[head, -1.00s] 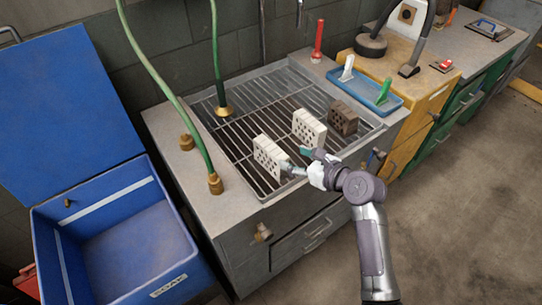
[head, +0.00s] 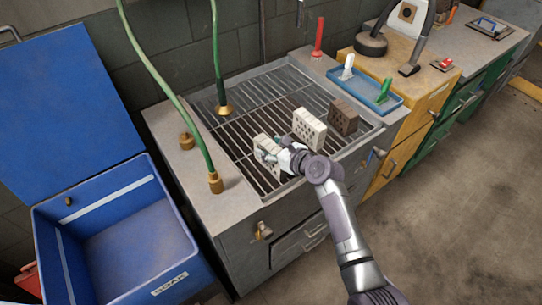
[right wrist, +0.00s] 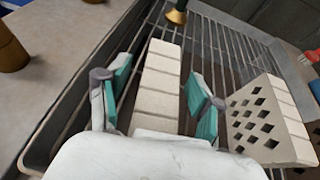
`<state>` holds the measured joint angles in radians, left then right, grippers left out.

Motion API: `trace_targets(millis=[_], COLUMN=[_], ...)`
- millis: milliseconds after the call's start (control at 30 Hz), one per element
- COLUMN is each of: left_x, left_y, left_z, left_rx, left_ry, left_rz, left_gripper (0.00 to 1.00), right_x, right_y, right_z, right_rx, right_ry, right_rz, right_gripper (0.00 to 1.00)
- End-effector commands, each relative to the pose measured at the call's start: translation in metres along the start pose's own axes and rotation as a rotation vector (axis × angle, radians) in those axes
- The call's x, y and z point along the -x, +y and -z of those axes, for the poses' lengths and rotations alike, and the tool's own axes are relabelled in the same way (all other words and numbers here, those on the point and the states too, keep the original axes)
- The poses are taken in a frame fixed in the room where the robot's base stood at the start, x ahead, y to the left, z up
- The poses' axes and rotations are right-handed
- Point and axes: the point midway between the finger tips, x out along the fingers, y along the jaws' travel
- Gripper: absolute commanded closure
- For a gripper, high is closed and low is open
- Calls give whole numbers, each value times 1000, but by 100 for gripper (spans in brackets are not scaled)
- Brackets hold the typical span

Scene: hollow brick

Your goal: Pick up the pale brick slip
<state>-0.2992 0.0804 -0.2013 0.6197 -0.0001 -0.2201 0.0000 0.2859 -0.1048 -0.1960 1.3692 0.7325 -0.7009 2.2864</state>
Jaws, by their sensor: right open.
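Two pale bricks with holes stand on the metal rack in the head view. The nearer left one (head: 264,144) is partly hidden by my right gripper (head: 272,155). The other pale brick (head: 308,127) stands to its right and shows its diamond-shaped holes in the right wrist view (right wrist: 268,122). In the right wrist view my right gripper (right wrist: 158,92) is open, with teal pads either side of the left pale brick (right wrist: 161,72). Gaps show between pads and brick. I cannot tell which pale brick is the slip. My left gripper is not in view.
A dark brown brick (head: 343,117) stands to the right on the rack (head: 233,132). Green hoses with brass ends (head: 215,182) rise at the left. An open blue bin (head: 185,205) is at far left. A blue tray (head: 352,88) lies at right.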

Motion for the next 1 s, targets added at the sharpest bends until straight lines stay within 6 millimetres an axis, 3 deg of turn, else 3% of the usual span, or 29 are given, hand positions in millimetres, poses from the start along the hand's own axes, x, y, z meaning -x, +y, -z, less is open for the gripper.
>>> trace_targets(millis=[67, 467, 800, 1000], left_x=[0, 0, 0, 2], left_y=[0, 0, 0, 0], left_z=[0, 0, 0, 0], left_rx=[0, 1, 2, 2], left_ry=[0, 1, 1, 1], left_rz=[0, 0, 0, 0], left_gripper=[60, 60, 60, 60], right_x=[0, 0, 1, 7], right_y=[0, 0, 0, 0], right_z=[0, 0, -2, -18], right_rx=[0, 0, 0, 1], right_ry=[0, 1, -2, -5], right_rz=[0, 0, 1, 1], right_gripper=[34, 99, 100, 100])
